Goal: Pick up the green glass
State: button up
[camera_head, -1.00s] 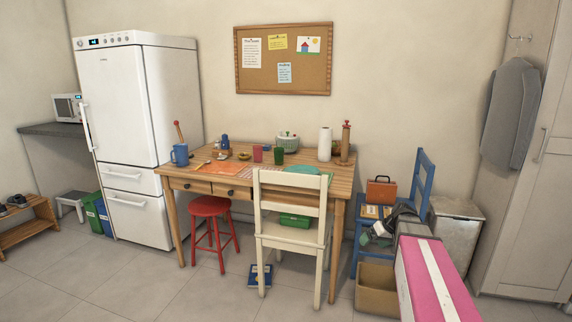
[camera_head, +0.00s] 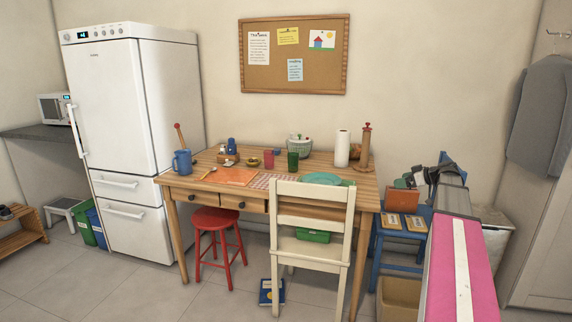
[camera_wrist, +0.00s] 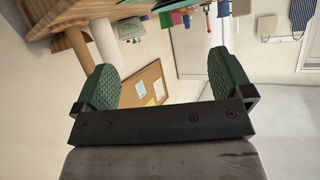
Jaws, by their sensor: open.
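The green glass (camera_head: 293,161) stands upright on the wooden table (camera_head: 340,179), towards its back middle. A red glass (camera_head: 269,159) stands just left of it. My gripper (camera_wrist: 165,80) is open, with its two green pads wide apart and nothing between them. In the head view my gripper is at the right, in front of the blue chair, well apart from the green glass. I cannot pick out the green glass with certainty in the wrist view.
A cream chair (camera_head: 313,215) and red stool (camera_head: 215,219) stand at the table's front. Floor in front is mostly clear.

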aim_at(292, 157)
jog(key=i+j, duration=0.2)
jog(key=j, duration=0.2)
jog(key=i+j, duration=0.2)
jog(key=j, duration=0.2)
jog(key=i+j, duration=0.2)
jog(key=j, duration=0.2)
jog(key=i+j, duration=0.2)
jog(key=j, duration=0.25)
jog(key=i+j, duration=0.25)
jog(key=j, duration=0.15)
